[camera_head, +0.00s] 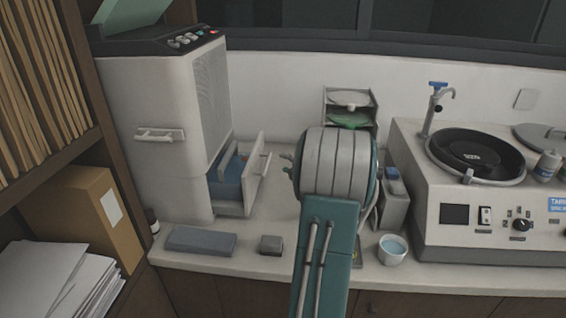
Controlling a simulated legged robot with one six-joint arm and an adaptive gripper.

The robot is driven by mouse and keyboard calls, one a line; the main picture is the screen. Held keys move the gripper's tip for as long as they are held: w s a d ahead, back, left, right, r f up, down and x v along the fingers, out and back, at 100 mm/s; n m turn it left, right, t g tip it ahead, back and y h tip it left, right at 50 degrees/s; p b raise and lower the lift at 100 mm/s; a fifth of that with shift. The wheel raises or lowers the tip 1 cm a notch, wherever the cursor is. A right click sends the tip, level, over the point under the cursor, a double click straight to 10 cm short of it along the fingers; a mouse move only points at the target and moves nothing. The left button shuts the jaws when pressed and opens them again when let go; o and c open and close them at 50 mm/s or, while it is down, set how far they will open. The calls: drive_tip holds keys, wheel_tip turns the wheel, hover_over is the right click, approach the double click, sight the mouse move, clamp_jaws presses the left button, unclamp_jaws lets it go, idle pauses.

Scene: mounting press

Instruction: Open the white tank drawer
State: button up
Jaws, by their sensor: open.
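The white drawer (231,207) stands pulled out from the right side of the tall white machine (160,90). Its front panel (257,172) with an upright handle (265,164) faces right, toward my arm. A blue tank (228,178) sits inside the drawer. My gripper (287,162) is mostly hidden behind the thick grey and teal end of my arm. Only small grey finger parts show at its left edge, a little right of the drawer handle, with a visible gap between. I see nothing held in it.
A second handle (160,135) is on the machine's left face. A grey flat block (201,241) and a small dark block (271,245) lie on the counter before the drawer. A white cup (392,250) and a polishing machine (440,200) stand right of my arm.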

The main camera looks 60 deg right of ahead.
drive_tip(key=shift+d+f+v, duration=0.15)
drive_tip(key=shift+v, duration=1.1)
drive_tip(key=shift+d+f+v, duration=0.1)
drive_tip(key=shift+f+v, duration=0.05)
drive_tip(key=shift+v, duration=1.1)
drive_tip(key=shift+s, duration=0.2)
